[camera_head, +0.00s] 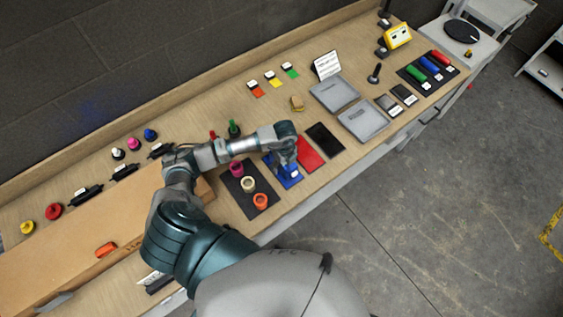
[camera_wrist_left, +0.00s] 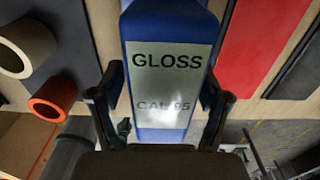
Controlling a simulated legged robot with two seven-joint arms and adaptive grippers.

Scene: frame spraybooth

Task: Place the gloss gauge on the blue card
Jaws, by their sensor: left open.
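The gloss gauge (camera_wrist_left: 167,62) is a blue body with a silver plate reading "GLOSS CAL 95", seen in the left wrist view between the fingers of my left gripper (camera_wrist_left: 162,105). The fingers are apart, one on each side of it. In the head view my left gripper (camera_head: 287,162) is over a blue patch where the gauge (camera_head: 292,175) shows with a pale label. The blue card (camera_head: 270,164) appears there, between a dark mat and a red card, largely hidden by the gripper. I cannot tell exactly how the gauge sits on it. My right gripper is not in view.
The dark mat (camera_head: 231,195) with pink, cream and orange rings is left of the gripper. The red card (camera_head: 309,155) and a black card (camera_head: 325,139) are at its right. Grey trays (camera_head: 362,122) lie further right. A tan board (camera_head: 60,262) fills the near left.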

